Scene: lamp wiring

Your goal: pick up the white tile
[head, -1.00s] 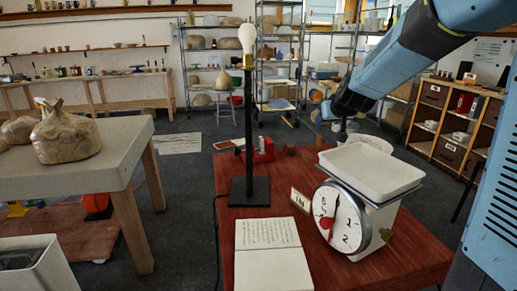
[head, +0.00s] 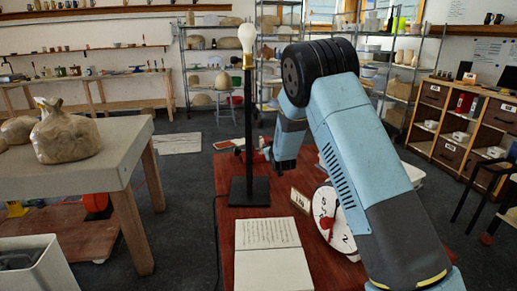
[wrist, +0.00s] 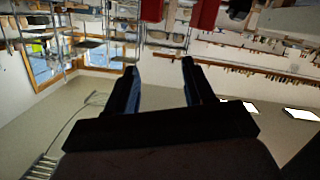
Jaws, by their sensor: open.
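A small cream-white tile with dark marks (head: 300,200) stands tilted on the red table, between the open book and the scale dial. I cannot tell for sure that it is the white tile; no other plain tile shows clearly. My gripper is open and empty in the wrist view (wrist: 160,68), its two dark fingers apart. The tile is not recognisable in the wrist view.
The red table (head: 225,228) bears a black lamp stand with a bulb (head: 247,120), an open book (head: 271,250) and a dial scale (head: 333,220), largely covered by my arm. A grey table (head: 110,165) with clay bags stands left.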

